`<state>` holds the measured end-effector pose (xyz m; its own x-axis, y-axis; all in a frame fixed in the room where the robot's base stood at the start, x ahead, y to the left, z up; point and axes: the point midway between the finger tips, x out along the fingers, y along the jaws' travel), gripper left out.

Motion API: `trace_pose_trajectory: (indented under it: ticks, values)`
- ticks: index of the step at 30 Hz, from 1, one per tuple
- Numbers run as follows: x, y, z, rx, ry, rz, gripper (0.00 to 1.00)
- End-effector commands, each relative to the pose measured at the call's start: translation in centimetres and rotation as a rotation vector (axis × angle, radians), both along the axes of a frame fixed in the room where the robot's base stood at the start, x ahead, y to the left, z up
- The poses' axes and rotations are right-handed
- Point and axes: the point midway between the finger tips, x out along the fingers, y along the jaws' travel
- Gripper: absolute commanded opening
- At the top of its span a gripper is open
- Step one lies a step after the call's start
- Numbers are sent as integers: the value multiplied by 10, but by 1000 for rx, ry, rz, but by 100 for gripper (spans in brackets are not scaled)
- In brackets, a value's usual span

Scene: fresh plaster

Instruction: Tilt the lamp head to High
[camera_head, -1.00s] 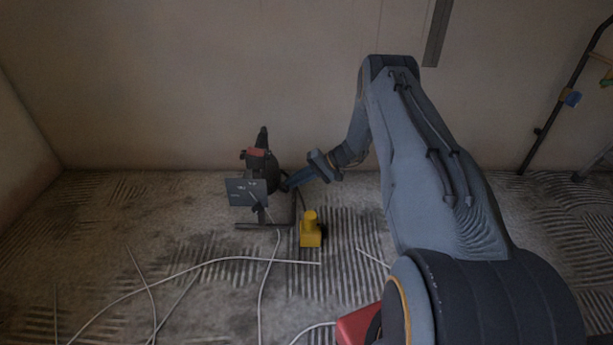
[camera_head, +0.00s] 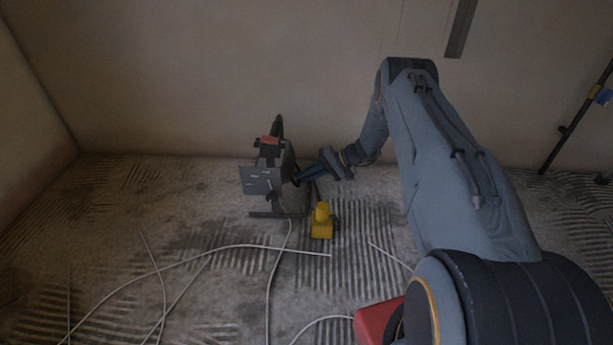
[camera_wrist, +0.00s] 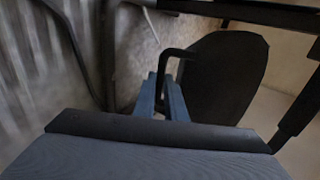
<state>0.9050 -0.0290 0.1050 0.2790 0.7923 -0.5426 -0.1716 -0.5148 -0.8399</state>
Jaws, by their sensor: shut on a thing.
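The work lamp (camera_head: 286,155) stands on a low dark floor stand (camera_head: 262,215) near the back wall. A grey plate (camera_head: 262,181) with small marks and a pointer is on its front; I cannot read the marks. A reddish part (camera_head: 269,140) shows near its top. In the wrist view the dark lamp head (camera_wrist: 226,80) is beyond my fingers, with a black bent handle (camera_wrist: 178,53) at its side. My gripper (camera_head: 299,180) reaches the lamp from the right. Its blue fingers (camera_wrist: 163,92) are shut on the handle. The exact contact is partly hidden.
A yellow object (camera_head: 321,225) stands on the floor just right of the lamp stand. White cables (camera_head: 230,247) run across the striped floor in front. A dark sloping pole (camera_head: 576,120) stands at far right.

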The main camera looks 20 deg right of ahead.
Motion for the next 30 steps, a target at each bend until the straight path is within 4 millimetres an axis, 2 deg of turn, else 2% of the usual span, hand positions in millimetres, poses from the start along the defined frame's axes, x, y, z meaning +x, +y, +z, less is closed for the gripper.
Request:
trace_pose_trajectory:
  ticks: [1,2,3,6,19,30]
  values:
    - [-7,3,-11,-6,16,4,0]
    - [-8,3,-12,-6,16,4,0]
    - [-8,3,-12,-6,16,4,14]
    - [-8,2,-11,-5,16,4,29]
    - [-7,-11,1,-3,9,-2,29]
    - [-25,-54,32,-4,11,1,29]
